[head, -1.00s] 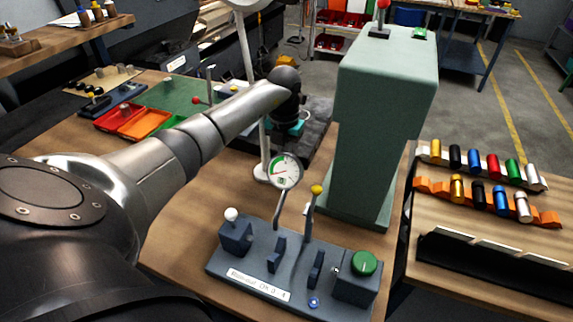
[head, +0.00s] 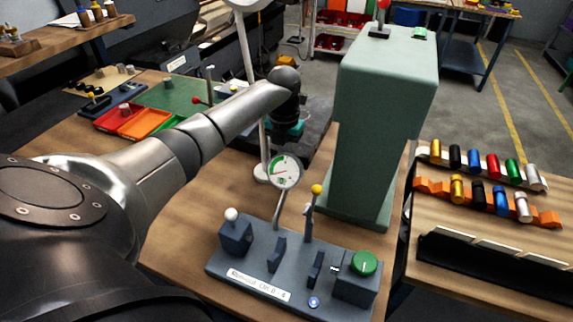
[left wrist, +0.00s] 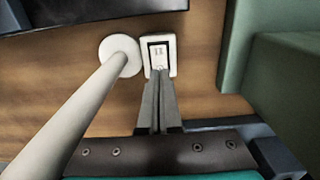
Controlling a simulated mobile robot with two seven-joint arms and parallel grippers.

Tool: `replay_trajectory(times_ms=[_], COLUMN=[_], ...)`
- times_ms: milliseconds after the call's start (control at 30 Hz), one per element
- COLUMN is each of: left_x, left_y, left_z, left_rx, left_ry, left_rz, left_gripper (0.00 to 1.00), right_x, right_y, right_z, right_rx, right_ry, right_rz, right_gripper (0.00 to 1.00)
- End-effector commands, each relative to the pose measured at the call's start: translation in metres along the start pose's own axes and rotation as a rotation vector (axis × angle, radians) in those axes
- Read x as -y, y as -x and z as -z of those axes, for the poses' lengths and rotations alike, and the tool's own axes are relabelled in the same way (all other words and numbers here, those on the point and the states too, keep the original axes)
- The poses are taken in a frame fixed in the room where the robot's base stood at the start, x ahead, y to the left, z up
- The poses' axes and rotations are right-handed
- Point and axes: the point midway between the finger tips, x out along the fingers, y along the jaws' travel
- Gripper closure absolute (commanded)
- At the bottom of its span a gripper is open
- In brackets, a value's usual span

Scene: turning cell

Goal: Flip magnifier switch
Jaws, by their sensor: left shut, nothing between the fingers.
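The magnifier's white pole (head: 245,45) rises past my left arm in the head view, with its round head cut off at the top edge. Its round white foot (head: 262,173) stands on the wooden bench. In the left wrist view the pole (left wrist: 75,115) leans across the left, ending at the round foot (left wrist: 119,54). Just right of it is a small white-framed switch (left wrist: 159,54) with a dark inset and pale rocker. My left gripper (left wrist: 159,77) is shut and empty, its fingertips at the switch's lower edge; contact cannot be told. The arm hides the switch in the head view.
A pale green machine column (head: 385,110) stands right of my left wrist. A gauge fixture with a dial (head: 285,172) and green knob (head: 364,263) is in front. Red and orange trays (head: 130,122) lie behind the arm. Bare bench lies left of the fixture.

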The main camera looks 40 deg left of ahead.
Motion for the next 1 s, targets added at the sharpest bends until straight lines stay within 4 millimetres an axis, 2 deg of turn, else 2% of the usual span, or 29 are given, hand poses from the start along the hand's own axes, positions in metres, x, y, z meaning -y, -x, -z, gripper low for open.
replay_trajectory(times_ms=[1000], left_x=[-0.0001], left_y=[-0.0078], left_z=[-0.0001], left_rx=[0.0], left_ry=[0.0], left_rz=[0.0], left_gripper=[1.0], right_x=[0.0007], right_y=[-0.0057], right_z=[-0.0002], right_rx=[0.0], right_ry=[-0.002], right_rz=[0.001], right_gripper=[0.44])
